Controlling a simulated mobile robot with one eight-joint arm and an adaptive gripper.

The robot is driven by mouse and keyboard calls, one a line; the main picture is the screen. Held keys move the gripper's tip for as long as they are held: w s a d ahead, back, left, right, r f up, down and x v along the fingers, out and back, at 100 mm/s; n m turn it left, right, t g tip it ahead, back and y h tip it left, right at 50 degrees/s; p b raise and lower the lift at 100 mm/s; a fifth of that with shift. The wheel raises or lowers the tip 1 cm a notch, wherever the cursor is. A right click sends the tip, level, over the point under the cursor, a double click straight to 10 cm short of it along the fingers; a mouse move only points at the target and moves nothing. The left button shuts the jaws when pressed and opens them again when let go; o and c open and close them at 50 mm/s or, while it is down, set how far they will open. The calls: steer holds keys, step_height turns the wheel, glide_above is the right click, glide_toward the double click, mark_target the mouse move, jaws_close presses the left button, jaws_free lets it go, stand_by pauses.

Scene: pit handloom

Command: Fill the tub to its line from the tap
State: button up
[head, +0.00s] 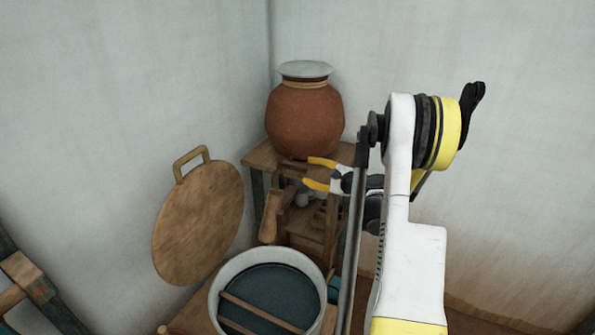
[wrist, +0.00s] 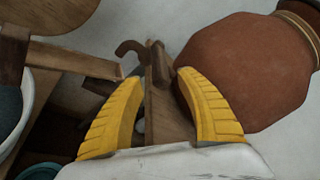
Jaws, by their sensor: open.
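The tub (head: 219,283) is a pale round vessel with a dark blue-green inside and two wooden sticks across it. Its rim shows at the left edge of the wrist view (wrist: 26,108). I cannot make out a fill line. A brown clay pot (head: 305,120) stands on a wooden stand behind it, and fills the right of the wrist view (wrist: 245,75). A brown piece with a curved hook (wrist: 128,47), which may be the tap, shows beside the pot. My gripper (head: 311,173) is open, its yellow fingers (wrist: 160,77) apart on either side of a wooden part; contact is unclear.
A round wooden board with a handle (head: 198,222) leans at the left wall. The wooden stand (head: 258,157) sits in the corner, with a wooden paddle-like piece (head: 270,229) at its front. A teal vessel (head: 333,287) is beside the tub. Wooden beams (head: 30,275) stand at lower left.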

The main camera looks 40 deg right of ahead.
mark_target(299, 167)
steer(key=b+x, duration=0.1)
steer(key=x, duration=0.4)
steer(key=shift+w, duration=0.25)
jaws_close()
